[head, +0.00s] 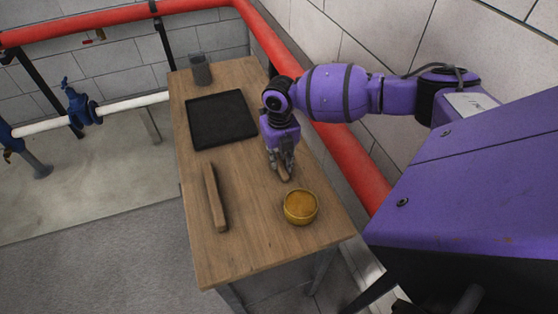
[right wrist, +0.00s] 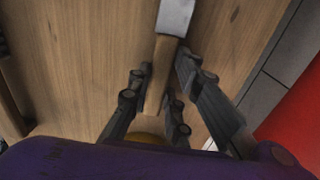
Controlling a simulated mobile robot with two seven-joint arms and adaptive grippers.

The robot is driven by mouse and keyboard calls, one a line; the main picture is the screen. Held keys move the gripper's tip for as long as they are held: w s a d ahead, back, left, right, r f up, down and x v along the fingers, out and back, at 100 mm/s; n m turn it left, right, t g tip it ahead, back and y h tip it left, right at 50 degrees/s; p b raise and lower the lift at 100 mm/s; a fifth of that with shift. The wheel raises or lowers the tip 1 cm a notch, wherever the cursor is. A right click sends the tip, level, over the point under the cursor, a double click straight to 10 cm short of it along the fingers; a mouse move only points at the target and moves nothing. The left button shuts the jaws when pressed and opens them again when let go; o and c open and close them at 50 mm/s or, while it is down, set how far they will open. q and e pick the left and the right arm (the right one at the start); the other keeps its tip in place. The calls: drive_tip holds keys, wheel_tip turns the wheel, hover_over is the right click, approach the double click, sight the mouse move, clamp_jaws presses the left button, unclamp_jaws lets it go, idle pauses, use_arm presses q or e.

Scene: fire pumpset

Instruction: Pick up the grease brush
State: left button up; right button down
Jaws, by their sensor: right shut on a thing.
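My right gripper (head: 281,163) is low over the right side of the wooden table, pointing down. In the right wrist view, its fingers (right wrist: 160,95) are shut on the wooden handle of the grease brush (right wrist: 160,72). A pale grey flat part of the brush extends beyond the handle at the top of that view. In the head view only a bit of the brush (head: 285,174) shows below the fingers. I cannot tell whether it still touches the tabletop. My left gripper is not in view.
A yellow bowl (head: 300,207) stands just in front of my right gripper. A wooden bar (head: 215,196) lies to its left. A black tray (head: 221,120) and a dark grey cup (head: 200,69) are farther back. A red pipe (head: 350,165) runs along the wall right of the table (head: 245,245).

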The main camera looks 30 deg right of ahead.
sight(280, 162)
drive_tip(key=shift+r, duration=0.15)
drive_tip(key=shift+r, duration=0.25)
wheel_tip(280, 162, up, 2)
drive_tip(key=shift+r, duration=0.1)
drive_tip(key=s+a+r, duration=0.9)
drive_tip(key=s+r, duration=0.1)
drive_tip(key=shift+a, duration=0.4)
